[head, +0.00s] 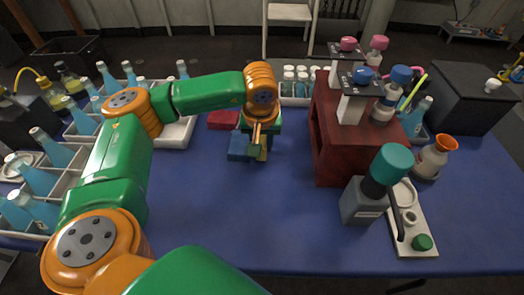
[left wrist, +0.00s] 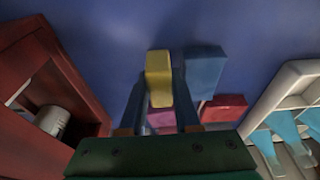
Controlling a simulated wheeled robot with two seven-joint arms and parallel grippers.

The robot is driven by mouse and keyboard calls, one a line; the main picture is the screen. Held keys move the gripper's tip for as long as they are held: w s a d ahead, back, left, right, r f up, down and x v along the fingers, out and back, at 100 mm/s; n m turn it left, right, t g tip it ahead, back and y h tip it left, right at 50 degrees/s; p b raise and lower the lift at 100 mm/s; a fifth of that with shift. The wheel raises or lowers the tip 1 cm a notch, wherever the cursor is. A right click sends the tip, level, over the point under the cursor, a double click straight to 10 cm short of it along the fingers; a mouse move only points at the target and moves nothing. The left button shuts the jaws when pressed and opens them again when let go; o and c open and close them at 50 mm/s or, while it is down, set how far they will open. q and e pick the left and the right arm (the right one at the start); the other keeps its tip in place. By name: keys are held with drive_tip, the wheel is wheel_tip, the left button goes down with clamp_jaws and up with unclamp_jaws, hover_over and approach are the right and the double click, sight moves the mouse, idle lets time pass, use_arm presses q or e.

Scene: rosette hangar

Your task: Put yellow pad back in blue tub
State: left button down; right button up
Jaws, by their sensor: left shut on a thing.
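My left gripper (head: 257,146) points down over the blue table, left of the dark red shelf. It is shut on the yellow pad (left wrist: 158,77), which sits between the fingertips in the left wrist view. In the head view the pad (head: 263,153) is mostly hidden by the gripper. A blue box-shaped thing (head: 238,147) lies just left of the gripper; it also shows right beside the pad in the left wrist view (left wrist: 205,72). I cannot tell whether it is the blue tub or has an open top. My right gripper is not in view.
A red block (head: 222,120) and a pink block (left wrist: 162,119) lie close by. The dark red shelf (head: 340,160) stands to the right, bottle crates (head: 75,140) to the left. A grey dispenser (head: 364,201) stands front right. The front middle table is clear.

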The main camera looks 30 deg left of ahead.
use_arm(q)
drive_tip(key=shift+s+x, duration=0.15)
drive_tip(key=shift+x, duration=0.6)
drive_tip(key=shift+s+x, duration=0.15)
drive_tip(key=shift+x, duration=0.6)
drive_tip(key=shift+d+f, duration=0.1)
drive_tip(key=shift+d, duration=0.1)
drive_tip(key=shift+f+b, duration=0.2)
drive_tip(key=shift+b, duration=0.15)
drive_tip(key=c, duration=0.9)
unclamp_jaws()
drive_tip(key=shift+r, duration=0.1)
